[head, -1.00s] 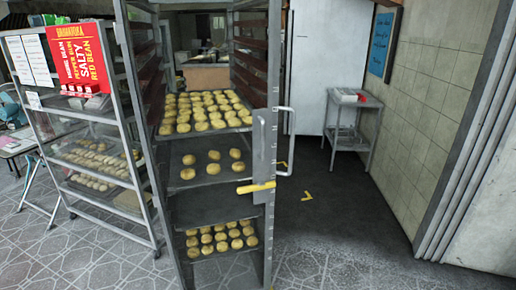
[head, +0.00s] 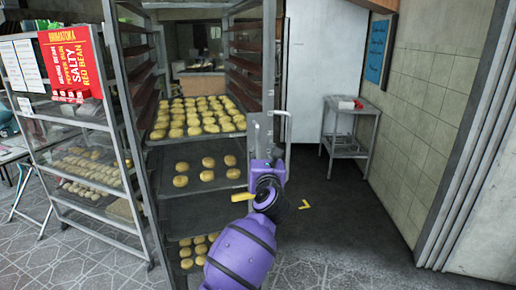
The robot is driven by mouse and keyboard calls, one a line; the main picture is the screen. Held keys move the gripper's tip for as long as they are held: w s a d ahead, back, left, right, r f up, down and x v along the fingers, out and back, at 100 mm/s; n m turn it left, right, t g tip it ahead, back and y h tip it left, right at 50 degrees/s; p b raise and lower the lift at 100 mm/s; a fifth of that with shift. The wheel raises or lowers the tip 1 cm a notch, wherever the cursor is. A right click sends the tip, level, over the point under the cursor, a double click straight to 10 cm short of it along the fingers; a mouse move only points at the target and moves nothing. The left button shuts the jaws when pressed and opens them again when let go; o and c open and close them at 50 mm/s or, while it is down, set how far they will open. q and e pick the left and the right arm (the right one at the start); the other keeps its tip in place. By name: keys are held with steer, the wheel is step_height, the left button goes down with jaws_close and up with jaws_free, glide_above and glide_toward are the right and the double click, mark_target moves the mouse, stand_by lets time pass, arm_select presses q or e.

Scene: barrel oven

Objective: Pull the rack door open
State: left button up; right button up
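The tall grey metal rack (head: 133,120) stands left of centre and holds trays of round buns (head: 196,115). Its right upright bears a metal plate and a pale vertical bar handle (head: 288,130). A yellow lever (head: 241,197) sticks out to the left, lower down. My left gripper (head: 268,166), purple and black, is in front of the plate, just below and left of the bar handle. Its own body hides the fingers, so I cannot tell whether they are open or touch the handle. My purple forearm hides part of the lower trays. My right gripper is out of view.
A second bun rack (head: 85,165) with a red sign (head: 70,60) stands close on the left. A small metal table (head: 350,130) stands behind at the right, by the tiled wall (head: 432,110). The dark floor between rack and wall is clear.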

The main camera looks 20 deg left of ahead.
mark_target(258, 147)
arm_select(q)
steer(key=shift+n+g, duration=0.4)
steer(key=shift+n, duration=0.2)
steer(key=x, duration=0.5)
steer(key=f+x, duration=0.1)
steer(key=x, duration=0.1)
steer(key=shift+w+a+b, duration=0.25)
steer(key=shift+a+b, duration=0.05)
steer(key=shift+a, duration=0.1)
steer(key=shift+c, duration=0.2)
jaws_close()
